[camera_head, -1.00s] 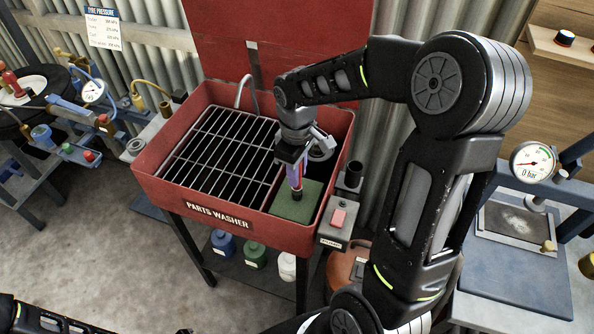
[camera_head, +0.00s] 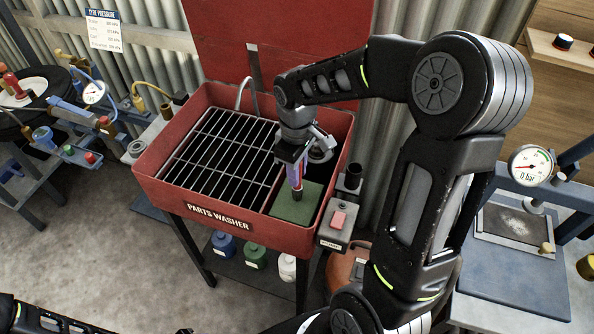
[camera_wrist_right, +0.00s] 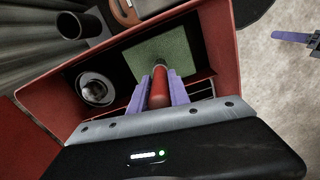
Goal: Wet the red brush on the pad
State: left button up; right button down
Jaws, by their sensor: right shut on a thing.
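My right gripper (camera_head: 294,172) is inside the parts washer at its right end, pointing down. It is shut on the red brush (camera_wrist_right: 159,88), whose red handle shows between the purple fingers in the right wrist view. The brush's dark lower end is over the green pad (camera_head: 290,210), near its back part. I cannot tell for sure whether it touches the pad. The pad also shows in the right wrist view (camera_wrist_right: 150,52).
A pressure gauge (camera_head: 531,165) is farther right.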

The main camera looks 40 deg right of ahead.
jog(key=shift+r+p, duration=2)
jog(key=shift+r, duration=1.05)
